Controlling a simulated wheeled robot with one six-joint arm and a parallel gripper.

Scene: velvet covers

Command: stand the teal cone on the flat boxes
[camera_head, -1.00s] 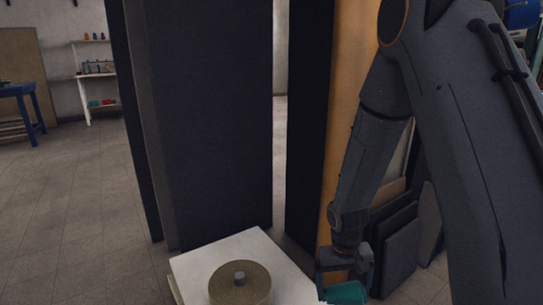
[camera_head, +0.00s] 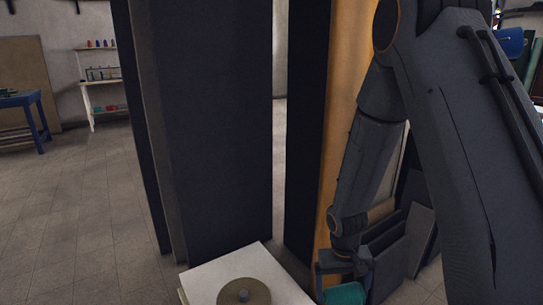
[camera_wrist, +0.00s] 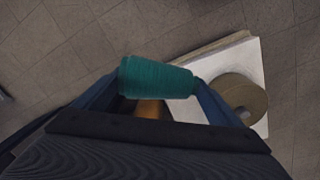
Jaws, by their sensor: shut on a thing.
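The teal cone (camera_wrist: 157,78) lies sideways between the fingers of my gripper (camera_wrist: 160,88) in the wrist view. In the head view my gripper (camera_head: 343,283) is at the bottom, right of the flat boxes, shut on the teal cone (camera_head: 345,294), which the lower picture edge cuts off. The flat boxes (camera_head: 205,280) form a low white-topped stack at the bottom; they also show in the wrist view (camera_wrist: 190,108). A round tan disc with a grey knob (camera_head: 243,295) rests on them, and it also shows in the wrist view (camera_wrist: 240,98).
Tall dark panels (camera_head: 215,130) stand right behind the flat boxes, with a narrow gap between them. An orange panel (camera_head: 350,110) stands behind my arm. Dark flat boards (camera_head: 390,262) lean at the right. Open tiled floor (camera_head: 85,210) lies to the left.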

